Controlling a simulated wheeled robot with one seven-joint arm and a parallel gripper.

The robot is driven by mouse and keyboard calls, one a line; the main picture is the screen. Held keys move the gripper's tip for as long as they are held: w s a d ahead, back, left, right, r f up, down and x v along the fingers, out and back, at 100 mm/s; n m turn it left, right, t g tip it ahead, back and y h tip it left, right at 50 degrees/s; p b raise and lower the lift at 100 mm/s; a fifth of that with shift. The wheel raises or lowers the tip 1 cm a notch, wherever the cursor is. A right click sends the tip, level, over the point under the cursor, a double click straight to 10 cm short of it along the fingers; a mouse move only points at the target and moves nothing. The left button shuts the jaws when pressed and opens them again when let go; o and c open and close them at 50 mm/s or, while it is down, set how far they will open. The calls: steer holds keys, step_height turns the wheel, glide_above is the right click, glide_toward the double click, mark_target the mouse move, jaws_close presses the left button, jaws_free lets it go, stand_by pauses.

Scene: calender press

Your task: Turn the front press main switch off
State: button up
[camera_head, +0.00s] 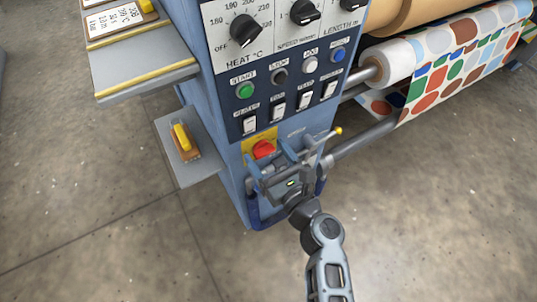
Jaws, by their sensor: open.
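The main switch (263,149) is a red rotary knob on a yellow plate (247,144), low on the front of the blue press cabinet (235,185). My gripper (268,164) is open just in front of and below the knob, its fingers pointing at the panel. The fingers cover the lower right of the plate. The knob's upper part shows, and I cannot tell which position it points to. I cannot tell whether a finger touches the knob.
Above are toggle switches (278,110), a green start button (244,91) and heat (244,30) and speed (305,12) dials. A yellow-tipped lever (337,131) is right of my gripper. A patterned fabric roll (440,60) is at right. Side shelves (145,62) jut left.

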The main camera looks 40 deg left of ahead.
steer(key=shift+c, duration=0.2)
steer(key=c, duration=1)
steer(key=shift+f+n+b, duration=0.1)
steer(key=shift+n+b, duration=0.2)
steer(key=shift+b, duration=0.05)
steer(key=n+b, duration=0.4)
steer(key=n, duration=0.1)
steer(key=n+b, duration=0.3)
steer(key=shift+s+f, duration=0.15)
steer(key=shift+f, duration=0.1)
steer(key=shift+a+n+b, duration=0.1)
steer(key=shift+n+b, duration=3.4)
steer(key=shift+n, duration=1.1)
steer(key=shift+s, duration=0.1)
